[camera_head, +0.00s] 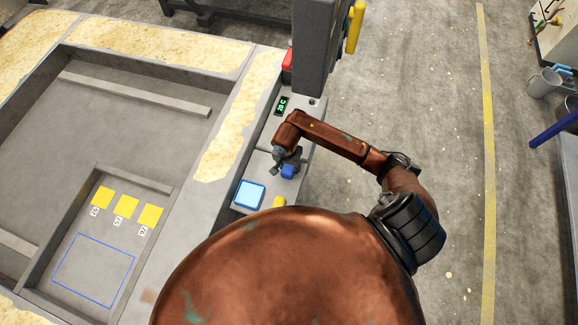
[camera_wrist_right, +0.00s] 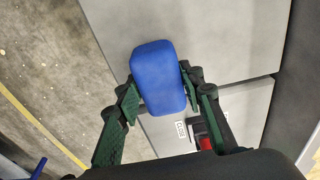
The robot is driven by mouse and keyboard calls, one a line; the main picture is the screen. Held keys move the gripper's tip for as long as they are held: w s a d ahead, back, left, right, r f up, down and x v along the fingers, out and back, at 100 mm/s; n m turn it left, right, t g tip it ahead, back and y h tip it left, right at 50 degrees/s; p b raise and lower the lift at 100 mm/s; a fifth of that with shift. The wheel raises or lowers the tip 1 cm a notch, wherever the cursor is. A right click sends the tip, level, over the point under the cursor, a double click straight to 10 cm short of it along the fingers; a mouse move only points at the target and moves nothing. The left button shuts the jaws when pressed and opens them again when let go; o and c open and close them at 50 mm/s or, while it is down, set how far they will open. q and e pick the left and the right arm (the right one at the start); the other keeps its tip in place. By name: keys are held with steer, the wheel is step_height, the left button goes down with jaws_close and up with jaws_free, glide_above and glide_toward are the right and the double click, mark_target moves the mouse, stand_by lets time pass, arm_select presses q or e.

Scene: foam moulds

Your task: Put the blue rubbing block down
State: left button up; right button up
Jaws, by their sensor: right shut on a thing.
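The blue rubbing block (camera_wrist_right: 158,76) is a rounded blue block. In the wrist view it sits between the two fingers of my right gripper (camera_wrist_right: 160,92), which is shut on it. In the head view the block (camera_head: 288,171) shows at the end of my right arm, over the grey ledge beside the mould. My right gripper (camera_head: 284,160) is small there and partly hidden by its own arm. I cannot tell whether the block touches the ledge. My left gripper is not in view.
On the ledge (camera_head: 264,163) are a light-blue square pad (camera_head: 249,194), a yellow item (camera_head: 279,202) and a small green-lit display (camera_head: 282,105). Left, the grey mould holds yellow squares (camera_head: 126,207) and a blue-outlined rectangle (camera_head: 94,271). Open floor lies right.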

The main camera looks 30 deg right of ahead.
mark_target(288, 169)
steer(key=shift+f, duration=0.1)
steer(key=o, duration=1.2)
steer(key=r, duration=0.8)
steer(key=s+a+r, duration=0.1)
steer(key=r, duration=0.3)
steer(key=shift+r, duration=0.1)
